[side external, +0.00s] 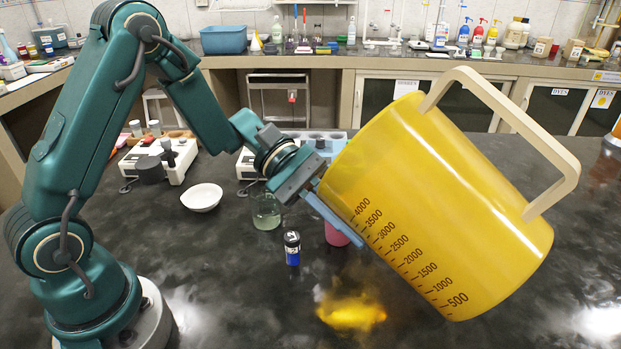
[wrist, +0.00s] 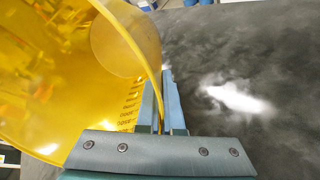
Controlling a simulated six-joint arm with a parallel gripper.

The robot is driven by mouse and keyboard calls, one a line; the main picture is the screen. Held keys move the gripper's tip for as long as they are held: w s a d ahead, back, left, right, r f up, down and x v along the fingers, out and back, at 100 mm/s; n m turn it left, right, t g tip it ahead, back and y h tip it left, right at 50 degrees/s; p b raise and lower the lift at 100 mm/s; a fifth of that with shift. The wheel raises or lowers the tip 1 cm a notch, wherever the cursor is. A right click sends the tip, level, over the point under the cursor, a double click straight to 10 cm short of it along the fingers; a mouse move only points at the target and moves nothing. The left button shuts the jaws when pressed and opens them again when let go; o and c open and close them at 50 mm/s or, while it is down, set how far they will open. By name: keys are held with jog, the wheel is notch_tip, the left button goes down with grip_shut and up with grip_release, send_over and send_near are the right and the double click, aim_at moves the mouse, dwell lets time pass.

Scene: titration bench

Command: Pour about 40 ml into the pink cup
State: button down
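A large translucent yellow jug (side external: 440,200) with a cream handle is held in the air, tilted with its mouth toward the upper left and its base at the lower right. My gripper (side external: 345,230) is shut on the jug's wall near the rim. In the wrist view, the jug (wrist: 70,70) fills the left side, and its wall runs between the fingers of my gripper (wrist: 163,90). The pink cup (side external: 336,237) stands on the bench behind the gripper and jug, mostly hidden. No stream of liquid shows, and I cannot tell the jug's liquid level.
A white bowl (side external: 204,197) and a grey-white instrument (side external: 160,158) sit farther left. The dark bench (side external: 240,310) is clear in front.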

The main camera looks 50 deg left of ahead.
aim_at(375, 247)
jog(key=shift+d+f+y, duration=0.2)
jog(key=shift+y, duration=0.2)
jog(key=shift+d+r+y, duration=0.1)
jog(key=shift+d+y, duration=0.1)
jog(key=shift+y, duration=0.7)
jog(key=shift+r+y, duration=0.75)
jog(key=shift+y, duration=0.05)
jog(key=shift+d+r+y, duration=0.3)
jog(key=shift+r+y, duration=0.2)
jog(key=shift+y, duration=0.2)
jog(key=shift+w+d+r+y, duration=0.1)
jog(key=shift+d+r+y, duration=0.3)
jog(key=shift+d+y, duration=0.4)
jog(key=shift+d+r+y, duration=0.35)
jog(key=shift+d+y, duration=0.1)
jog(key=shift+y, duration=0.65)
jog(key=shift+d+r+y, duration=0.1)
jog(key=shift+d+y, duration=0.35)
jog(key=shift+y, duration=0.45)
jog(key=shift+d+m+g+y, duration=0.3)
jog(key=shift+y, duration=0.5)
